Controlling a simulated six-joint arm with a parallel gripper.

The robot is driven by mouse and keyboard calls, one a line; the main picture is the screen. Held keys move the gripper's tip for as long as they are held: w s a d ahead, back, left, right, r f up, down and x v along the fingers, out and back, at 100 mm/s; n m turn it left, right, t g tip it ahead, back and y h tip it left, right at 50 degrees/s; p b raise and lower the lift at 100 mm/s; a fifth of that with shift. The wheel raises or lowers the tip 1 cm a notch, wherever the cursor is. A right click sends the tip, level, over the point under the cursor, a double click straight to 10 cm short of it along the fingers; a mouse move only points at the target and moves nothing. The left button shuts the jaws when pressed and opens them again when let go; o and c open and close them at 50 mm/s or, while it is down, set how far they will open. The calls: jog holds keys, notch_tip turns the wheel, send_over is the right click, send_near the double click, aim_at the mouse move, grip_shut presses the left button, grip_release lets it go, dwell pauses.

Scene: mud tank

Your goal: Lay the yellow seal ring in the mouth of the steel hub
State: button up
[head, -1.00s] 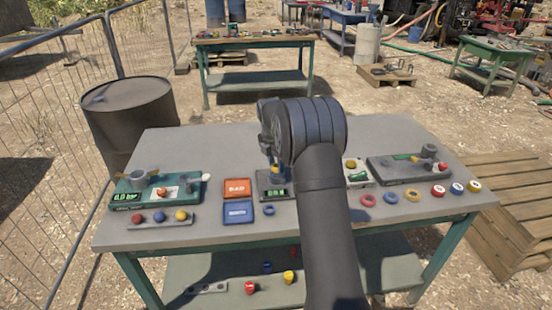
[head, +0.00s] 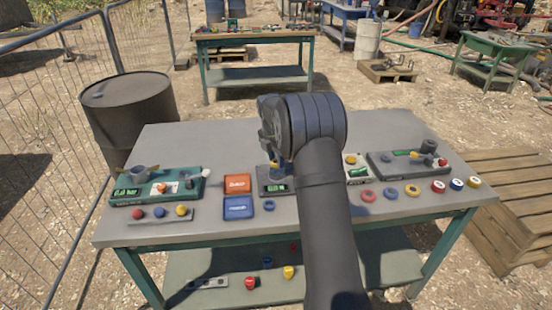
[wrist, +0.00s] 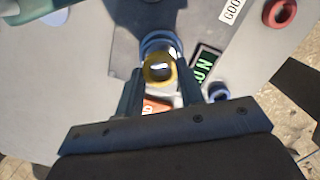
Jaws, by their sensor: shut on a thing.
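My gripper (wrist: 158,88) is shut on a yellow ring (wrist: 149,74), with one finger on each side of it. In the head view, a bit of yellow (head: 275,163) shows below my gripper, most of which is hidden by my arm. A round blue-grey metal part, which looks like the steel hub (wrist: 160,40), shows just behind the ring in the wrist view. I cannot tell whether the ring touches it. The hub's mouth is mostly hidden. Another yellow ring (head: 413,192) lies flat at the right front of the table.
A unit with a green display (head: 277,188) stands below my gripper. Left of it are a red tray (head: 237,184) and a blue tray (head: 238,208). A blue ring (head: 269,206) lies in front. Red (head: 368,196) and blue (head: 391,198) rings lie right of my arm.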

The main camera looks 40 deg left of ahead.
jog(key=shift+f, duration=1.15)
jog(key=o, duration=1.4)
jog(key=shift+r, duration=0.15)
jog(key=shift+r, duration=3.65)
notch_tip(320, 180, down, 8)
jog(key=shift+r, duration=0.2)
